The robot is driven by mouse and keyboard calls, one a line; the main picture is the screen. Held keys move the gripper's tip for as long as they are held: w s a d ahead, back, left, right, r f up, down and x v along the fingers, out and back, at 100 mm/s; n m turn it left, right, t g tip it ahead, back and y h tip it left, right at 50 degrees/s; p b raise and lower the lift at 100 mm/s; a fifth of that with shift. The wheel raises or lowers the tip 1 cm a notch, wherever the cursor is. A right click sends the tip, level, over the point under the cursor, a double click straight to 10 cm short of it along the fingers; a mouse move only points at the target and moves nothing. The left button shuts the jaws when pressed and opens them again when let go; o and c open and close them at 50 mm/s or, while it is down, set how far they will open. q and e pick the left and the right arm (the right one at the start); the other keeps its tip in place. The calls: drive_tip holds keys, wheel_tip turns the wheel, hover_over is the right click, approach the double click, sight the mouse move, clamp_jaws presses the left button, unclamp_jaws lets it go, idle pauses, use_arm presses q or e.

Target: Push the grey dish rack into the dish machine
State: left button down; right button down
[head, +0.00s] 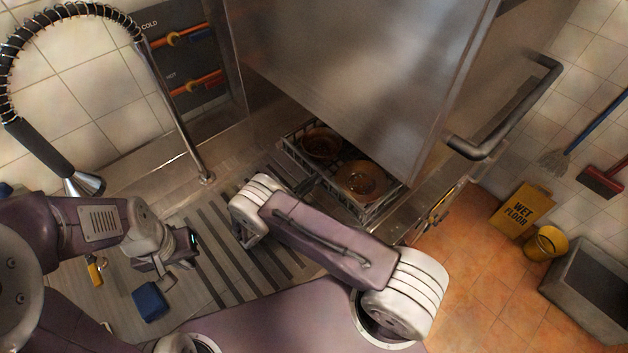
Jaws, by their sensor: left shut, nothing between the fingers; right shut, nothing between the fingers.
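The grey dish rack (373,211) is a wire-sided rack holding brown dishes (362,181). Its far part is hidden under the raised steel hood of the dish machine (365,75); its near part shows at the opening. My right gripper (309,183) is a small dark shape at the rack's near side, shut and empty, partly hidden by my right wrist. I cannot tell whether it touches the rack. My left gripper (180,252) is shut and empty above the counter at the left, well apart from the rack.
The ribbed steel counter (215,265) lies before the rack. A blue block (150,301) rests at the lower left. A spray hose (165,95) stands behind the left gripper. A bar handle (505,115) juts from the hood. A wet-floor sign (522,208) and yellow bucket (545,242) stand at right.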

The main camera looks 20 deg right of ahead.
sight(324, 173)
drive_tip(key=b+x, duration=0.1)
drive_tip(key=x, duration=0.6)
drive_tip(key=shift+w+d, duration=0.15)
drive_tip(key=shift+d, duration=0.05)
